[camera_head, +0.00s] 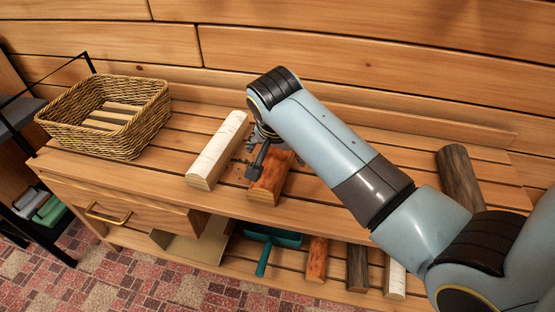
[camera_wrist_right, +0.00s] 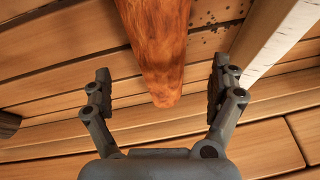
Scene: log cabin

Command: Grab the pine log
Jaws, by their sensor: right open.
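The pine log (camera_head: 269,183), with orange-brown bark, lies on the bench top beside a white birch log. My right gripper (camera_head: 262,152) is over its far part, partly hidden by my own arm. In the right wrist view the pine log (camera_wrist_right: 160,45) runs between the two spread fingers of the right gripper (camera_wrist_right: 162,80), with a gap on each side. The gripper is open and holds nothing. My left gripper is not in view.
The birch log (camera_head: 216,150) lies close on the left. A wicker basket (camera_head: 108,115) stands at the left end. A dark log (camera_head: 461,178) lies at the right.

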